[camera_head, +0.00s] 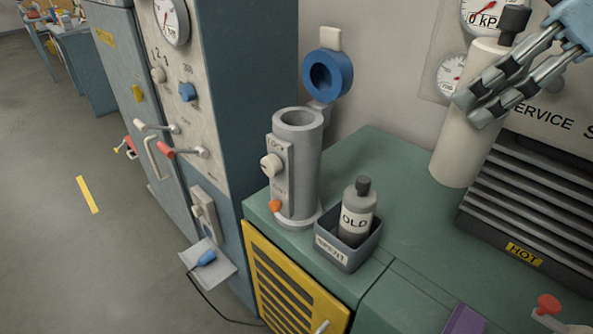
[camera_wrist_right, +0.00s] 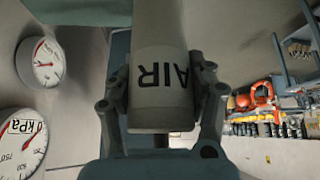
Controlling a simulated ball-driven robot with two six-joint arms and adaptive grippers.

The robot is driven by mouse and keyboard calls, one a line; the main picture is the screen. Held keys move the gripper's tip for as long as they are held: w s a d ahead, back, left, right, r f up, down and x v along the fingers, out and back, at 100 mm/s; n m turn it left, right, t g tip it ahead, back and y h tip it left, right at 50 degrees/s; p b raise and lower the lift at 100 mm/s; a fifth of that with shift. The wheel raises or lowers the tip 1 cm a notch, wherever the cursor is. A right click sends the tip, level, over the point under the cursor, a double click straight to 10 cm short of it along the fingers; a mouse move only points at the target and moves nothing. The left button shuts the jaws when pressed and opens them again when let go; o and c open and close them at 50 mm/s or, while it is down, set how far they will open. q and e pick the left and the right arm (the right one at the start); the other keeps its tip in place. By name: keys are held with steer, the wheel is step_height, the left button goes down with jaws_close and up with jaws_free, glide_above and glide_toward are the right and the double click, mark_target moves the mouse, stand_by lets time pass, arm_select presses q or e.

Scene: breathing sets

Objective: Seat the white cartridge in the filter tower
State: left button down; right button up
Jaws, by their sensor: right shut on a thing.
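The white cartridge (camera_head: 457,150) is upright at the upper right, with a dark knob on top. My right gripper (camera_head: 472,107) is shut on its upper part. In the right wrist view the cartridge (camera_wrist_right: 160,65) sits between the two fingers and shows the word AIR. The filter tower (camera_head: 306,165) is a grey cylinder with an open top, standing on the green bench to the left of the cartridge, apart from it. A dial and an orange button are on its front. The inside bottom of the tower is hidden. My left gripper is not in view.
A bin (camera_head: 333,252) marked SPENT holds an old grey cartridge (camera_head: 357,212), right of the tower. A louvred unit marked HOT (camera_head: 524,254) stands at the right. The green bench (camera_head: 395,165) is clear between tower and cartridge.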

mark_target(450, 178)
step_height(450, 178, down, 13)
steer(key=b, duration=1.2)
steer(key=shift+r, duration=0.2)
steer(key=shift+f, duration=0.1)
